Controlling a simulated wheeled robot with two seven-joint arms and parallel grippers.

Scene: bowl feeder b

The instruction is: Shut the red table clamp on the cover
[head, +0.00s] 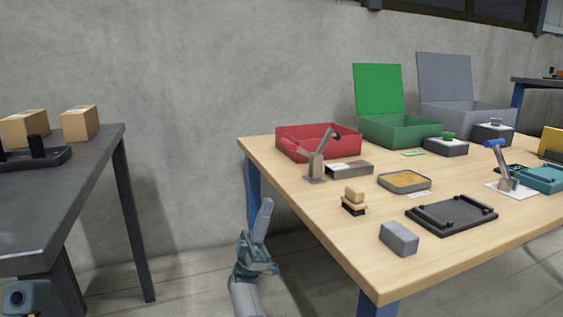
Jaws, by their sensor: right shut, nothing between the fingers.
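The red table clamp (316,166) stands at the back left of the wooden table, in front of a red box. Its red handle seems to point left, partly lost against the box, and its dark-tipped arm slants up to the right, so it looks open. A low grey block with a dark-framed top (349,169) lies just right of the clamp base; I cannot tell whether it is the cover. My right gripper (265,208) is shut and empty, pointing up in front of the table's left edge, apart from the clamp. My left gripper is not in view.
The red box (346,147), green box (398,131) and grey box (478,118) line the back. A blue-handled clamp (503,168), black tray (451,214), shallow dish (404,181), brush-like block (354,200) and grey block (399,238) occupy the table (330,225). A dark table (60,195) stands left.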

